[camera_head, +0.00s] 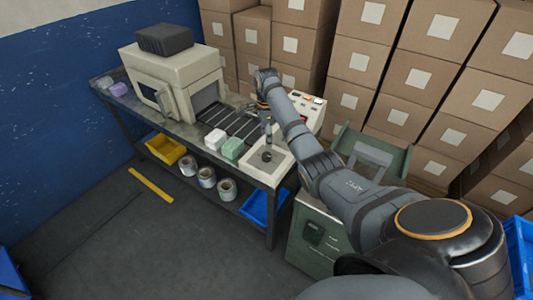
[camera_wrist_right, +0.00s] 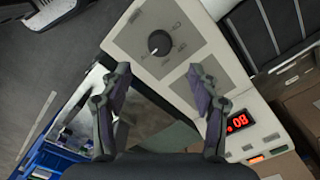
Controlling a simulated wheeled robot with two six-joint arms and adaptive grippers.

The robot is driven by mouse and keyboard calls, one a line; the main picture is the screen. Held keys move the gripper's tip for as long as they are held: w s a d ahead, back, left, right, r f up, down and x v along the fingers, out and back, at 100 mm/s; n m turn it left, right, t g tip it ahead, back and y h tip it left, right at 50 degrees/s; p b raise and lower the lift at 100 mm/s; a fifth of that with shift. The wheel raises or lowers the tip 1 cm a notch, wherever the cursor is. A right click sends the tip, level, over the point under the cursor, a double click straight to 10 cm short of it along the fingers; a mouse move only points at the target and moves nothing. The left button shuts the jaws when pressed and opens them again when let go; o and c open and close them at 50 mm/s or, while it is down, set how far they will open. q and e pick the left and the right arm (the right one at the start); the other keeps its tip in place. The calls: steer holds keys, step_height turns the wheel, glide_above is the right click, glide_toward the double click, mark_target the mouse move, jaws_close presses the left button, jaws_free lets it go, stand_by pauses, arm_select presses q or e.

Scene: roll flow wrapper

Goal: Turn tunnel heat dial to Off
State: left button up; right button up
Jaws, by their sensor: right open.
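The heat dial (camera_wrist_right: 160,43) is a round black knob with a pale pointer line, on a cream control panel (camera_wrist_right: 133,42) with printed marks around it. My right gripper (camera_wrist_right: 158,74) is open and empty. Its two dark fingers stand apart below the dial in the wrist view, and neither appears to touch it. A red lit display (camera_wrist_right: 238,122) sits on the panel at the lower right. In the head view my right gripper (camera_head: 264,108) is over the bench by the panel (camera_head: 308,114); I cannot make out the dial there. My left gripper is not in view.
A cream wrapper machine (camera_head: 175,80) stands on the bench, with a dark slatted conveyor (camera_head: 232,122) beside it. White and green blocks (camera_head: 232,148) lie near the front edge. Stacked cartons (camera_head: 365,55) close off the back. Open floor (camera_head: 130,230) lies in front.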

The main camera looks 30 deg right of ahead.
mark_target(266, 155)
step_height(266, 155, down, 10)
steer(key=shift+r+p, duration=0.25)
steer(key=shift+p, duration=0.05)
steer(key=c, duration=1.2)
steer(key=shift+o, duration=0.2)
steer(key=shift+r, duration=0.1)
